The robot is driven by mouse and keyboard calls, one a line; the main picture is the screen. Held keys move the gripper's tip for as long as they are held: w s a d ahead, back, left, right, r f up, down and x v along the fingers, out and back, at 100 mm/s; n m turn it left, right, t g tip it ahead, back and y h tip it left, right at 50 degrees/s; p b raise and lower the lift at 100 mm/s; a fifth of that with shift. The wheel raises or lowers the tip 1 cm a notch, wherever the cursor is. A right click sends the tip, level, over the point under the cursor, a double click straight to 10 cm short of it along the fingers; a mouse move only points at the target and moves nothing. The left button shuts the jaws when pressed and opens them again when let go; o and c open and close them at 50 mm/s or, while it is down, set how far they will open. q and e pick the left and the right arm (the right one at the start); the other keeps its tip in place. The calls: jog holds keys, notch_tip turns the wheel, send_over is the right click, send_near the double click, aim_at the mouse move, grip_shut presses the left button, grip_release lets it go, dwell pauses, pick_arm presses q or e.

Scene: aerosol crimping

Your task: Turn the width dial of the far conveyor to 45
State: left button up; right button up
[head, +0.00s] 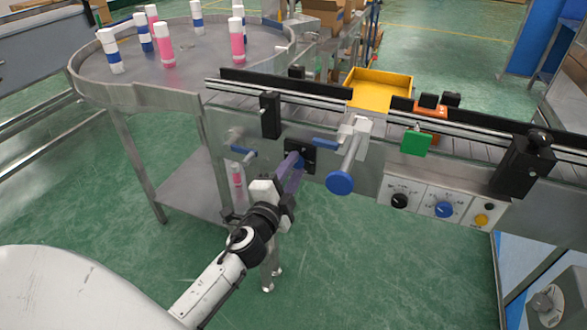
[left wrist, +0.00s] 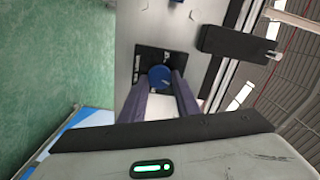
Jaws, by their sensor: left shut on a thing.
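The conveyor (head: 370,165) crosses the head view from the middle to the right. On its side is a black square plate (head: 307,152) with a dial. In the left wrist view the dial is a round blue knob (left wrist: 160,76) on the black plate (left wrist: 150,57). My left gripper (head: 297,163) reaches the plate from the lower left. In the left wrist view its purple fingers (left wrist: 159,88) lie on both sides of the knob, shut on it. The dial's scale is too small to read. My right gripper is not in view.
A blue-ended crank (head: 340,182) sticks out just right of the plate, and blue levers (head: 325,144) are close by. A control panel (head: 425,203) with knobs is further right. A round table (head: 185,60) with several bottles stands at the back left.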

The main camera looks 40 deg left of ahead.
pick_arm(q)
jog(key=o, duration=1)
jog(key=shift+o, duration=0.2)
jog(key=shift+s, duration=0.1)
jog(key=b+v, duration=0.1)
jog(key=v, duration=0.9)
jog(key=shift+b, duration=0.35)
